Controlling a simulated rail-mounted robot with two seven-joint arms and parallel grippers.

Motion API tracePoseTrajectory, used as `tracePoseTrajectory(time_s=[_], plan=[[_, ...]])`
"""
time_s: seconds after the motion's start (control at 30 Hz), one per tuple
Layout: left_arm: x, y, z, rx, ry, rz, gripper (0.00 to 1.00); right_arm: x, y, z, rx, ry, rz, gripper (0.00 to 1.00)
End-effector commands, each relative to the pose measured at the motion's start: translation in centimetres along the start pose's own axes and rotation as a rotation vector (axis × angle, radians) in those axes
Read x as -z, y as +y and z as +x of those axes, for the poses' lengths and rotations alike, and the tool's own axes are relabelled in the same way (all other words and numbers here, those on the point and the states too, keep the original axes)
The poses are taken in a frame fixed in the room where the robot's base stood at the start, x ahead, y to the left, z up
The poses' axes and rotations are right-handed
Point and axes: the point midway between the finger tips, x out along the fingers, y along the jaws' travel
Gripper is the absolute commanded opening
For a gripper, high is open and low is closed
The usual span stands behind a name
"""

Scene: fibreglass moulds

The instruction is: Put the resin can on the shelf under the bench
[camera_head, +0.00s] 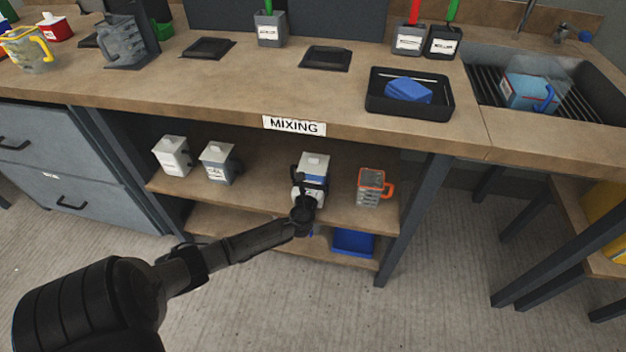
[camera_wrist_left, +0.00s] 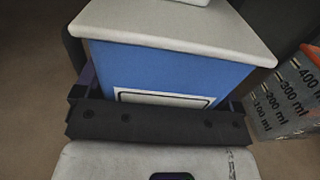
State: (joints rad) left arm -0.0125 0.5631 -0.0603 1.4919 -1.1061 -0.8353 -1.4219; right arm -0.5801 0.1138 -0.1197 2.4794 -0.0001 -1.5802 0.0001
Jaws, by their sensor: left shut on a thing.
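The resin can (camera_head: 316,167), blue with a white top and a white label, is under the bench at the upper shelf (camera_head: 258,193). My left gripper (camera_head: 308,190) reaches in from the front and is shut on the can. In the left wrist view the can (camera_wrist_left: 165,75) stands upright between the fingers of the gripper (camera_wrist_left: 155,110). I cannot tell whether its base, hidden by the gripper, touches the shelf. My right gripper is not in view.
A clear jug with an orange rim and handle (camera_head: 371,188) stands close to the right of the can. Two pale containers (camera_head: 172,157) (camera_head: 217,163) stand at the shelf's left. The bench top (camera_head: 230,82) overhangs the shelf. A blue bin (camera_head: 352,242) is on the lower shelf.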

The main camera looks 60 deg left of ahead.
Motion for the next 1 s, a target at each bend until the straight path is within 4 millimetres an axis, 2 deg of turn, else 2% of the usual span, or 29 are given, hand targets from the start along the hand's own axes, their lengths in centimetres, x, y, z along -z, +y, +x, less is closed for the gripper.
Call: tracePoseTrajectory(time_s=[0.17, 0.2, 0.27, 0.57, 0.63, 1.0], plan=[[0.3, 0.0, 0.1, 0.0, -0.003, 0.0, 0.49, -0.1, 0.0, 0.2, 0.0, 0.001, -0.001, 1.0], [0.3, 0.0, 0.0, 0.0, 0.0, 0.0, 0.93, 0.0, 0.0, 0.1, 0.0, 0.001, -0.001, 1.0], [0.3, 0.0, 0.0, 0.0, 0.0, 0.0, 0.99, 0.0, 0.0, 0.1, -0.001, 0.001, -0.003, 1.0], [-0.1, 0.0, 0.0, 0.0, -0.001, 0.0, 1.0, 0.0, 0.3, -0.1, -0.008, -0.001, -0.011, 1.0], [-0.2, 0.0, -0.6, 0.001, 0.002, 0.0, 1.0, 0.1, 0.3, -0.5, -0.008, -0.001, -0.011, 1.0], [-0.3, 0.0, -7.3, 0.001, 0.004, -0.001, 1.0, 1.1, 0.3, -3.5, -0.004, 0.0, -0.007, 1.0]])
